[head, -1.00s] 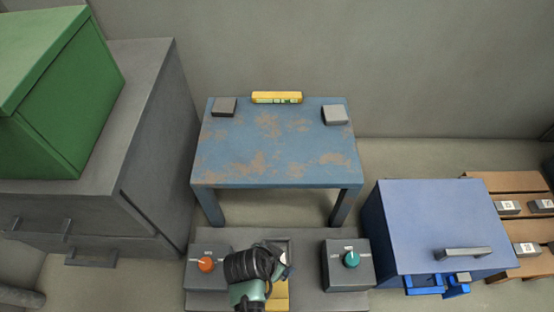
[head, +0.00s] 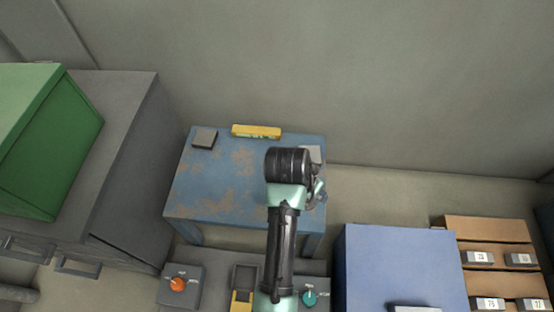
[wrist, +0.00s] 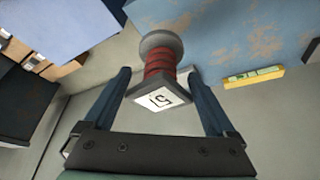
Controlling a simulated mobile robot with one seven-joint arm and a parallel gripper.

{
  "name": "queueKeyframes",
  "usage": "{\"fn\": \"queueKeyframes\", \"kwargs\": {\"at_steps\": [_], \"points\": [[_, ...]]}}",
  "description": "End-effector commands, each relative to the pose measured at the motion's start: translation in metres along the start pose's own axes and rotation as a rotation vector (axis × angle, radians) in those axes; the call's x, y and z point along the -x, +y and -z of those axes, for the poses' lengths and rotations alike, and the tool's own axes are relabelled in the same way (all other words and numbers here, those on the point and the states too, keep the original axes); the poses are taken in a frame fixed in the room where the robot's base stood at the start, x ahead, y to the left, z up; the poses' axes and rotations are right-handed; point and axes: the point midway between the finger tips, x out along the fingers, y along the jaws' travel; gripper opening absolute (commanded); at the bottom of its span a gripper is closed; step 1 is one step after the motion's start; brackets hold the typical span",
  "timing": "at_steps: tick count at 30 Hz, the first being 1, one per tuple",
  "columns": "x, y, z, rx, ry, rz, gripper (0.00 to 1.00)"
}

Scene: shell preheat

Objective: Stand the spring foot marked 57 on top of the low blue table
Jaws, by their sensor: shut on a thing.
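My gripper (wrist: 158,74) is shut on a spring foot (wrist: 158,62), which has a grey disc at one end, a red coil, and a square plate with a white label facing the wrist camera. The label's mark is too blurred to read surely. The low blue table (head: 215,180), with worn brown patches, shows in the head view; its top also shows in the wrist view (wrist: 225,30). My arm reaches over the table's right side in the head view and hides part of it. The spring foot is mostly hidden there behind my wrist.
On the table stand a grey block (head: 204,138) at back left, a yellow level-like bar (head: 256,131) at the back edge, and another grey block (head: 314,153) at back right, partly hidden. The table's middle and left are clear. A blue cabinet (head: 400,265) stands at right.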

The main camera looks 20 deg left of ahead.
Motion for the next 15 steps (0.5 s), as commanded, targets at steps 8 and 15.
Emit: {"fn": "queueKeyframes", "kwargs": {"at_steps": [8,15], "points": [[-0.012,-0.044,-0.002,-0.291,0.004,-0.12,0.12],[-0.011,-0.072,-0.006,-0.488,0.003,-0.201,0.12]]}}
